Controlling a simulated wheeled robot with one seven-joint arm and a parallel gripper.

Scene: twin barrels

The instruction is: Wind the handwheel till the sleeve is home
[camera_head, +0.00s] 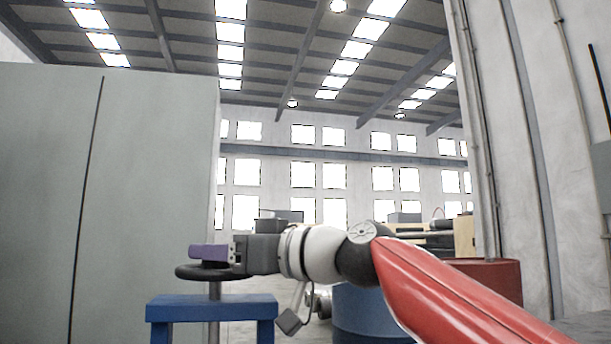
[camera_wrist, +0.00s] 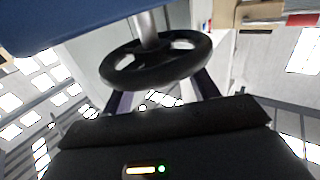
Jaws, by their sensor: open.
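The black handwheel (camera_head: 190,272) lies flat on an upright grey shaft (camera_head: 215,312) at the blue stand (camera_head: 212,301). The wheel also shows in the wrist view (camera_wrist: 113,74), with the shaft (camera_wrist: 147,26) and a blue surface (camera_wrist: 70,28) beyond it. My gripper (camera_head: 209,252) has purple fingers and is open at the wheel's rim. In the wrist view my gripper (camera_wrist: 163,92) has its fingers spread apart, reaching to the near side of the rim. Whether they touch it I cannot tell. I cannot make out a separate sleeve.
A large grey panel (camera_head: 140,180) fills the left side. A blue barrel (camera_head: 370,312) stands behind my arm, and a red barrel (camera_head: 495,278) stands right of it. A pale wall with pipes (camera_head: 525,150) rises at the right. Floor shows between stand and blue barrel.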

